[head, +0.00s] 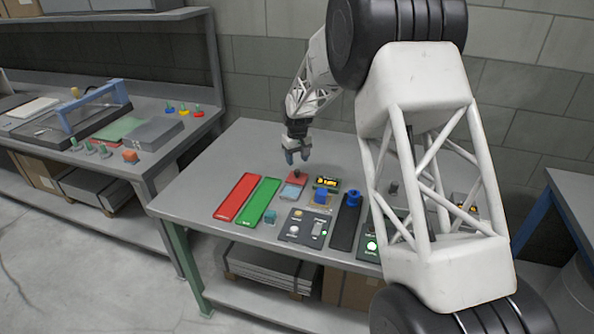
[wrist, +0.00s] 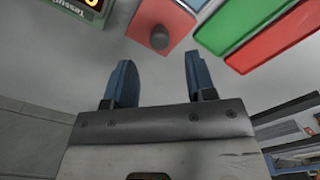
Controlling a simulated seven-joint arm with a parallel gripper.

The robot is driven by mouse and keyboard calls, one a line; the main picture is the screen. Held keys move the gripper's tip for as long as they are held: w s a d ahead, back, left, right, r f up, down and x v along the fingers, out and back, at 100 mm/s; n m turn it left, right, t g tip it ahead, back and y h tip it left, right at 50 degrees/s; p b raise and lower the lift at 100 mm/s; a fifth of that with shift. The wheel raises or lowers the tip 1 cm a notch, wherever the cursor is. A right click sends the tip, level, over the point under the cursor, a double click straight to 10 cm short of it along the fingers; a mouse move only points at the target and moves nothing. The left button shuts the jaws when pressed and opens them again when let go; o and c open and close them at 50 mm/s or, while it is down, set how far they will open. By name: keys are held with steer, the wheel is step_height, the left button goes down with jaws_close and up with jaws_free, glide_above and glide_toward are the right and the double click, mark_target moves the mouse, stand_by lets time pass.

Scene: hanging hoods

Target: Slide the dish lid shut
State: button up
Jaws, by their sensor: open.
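The dish lid (head: 298,175) is a small red slab with a dark round knob on the table. In the wrist view the red lid (wrist: 164,14) and its grey knob (wrist: 160,37) show at the top centre. A pale blue part of the dish (head: 291,191) shows uncovered beside the lid, on its near side in the head view. My gripper (head: 297,159) hangs above the table, just behind the lid. In the wrist view my gripper (wrist: 158,75) is open and empty. Its blue fingers point toward the knob, apart from it.
A green strip (head: 258,200) and a red strip (head: 235,198) lie left of the dish. A display box (head: 327,183) stands close on the right, with a blue block (head: 321,196) and a switch panel (head: 305,228) nearer. The table behind the lid is clear.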

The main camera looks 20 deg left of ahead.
mark_target(297, 170)
steer(key=shift+f, duration=2.7)
jaws_close()
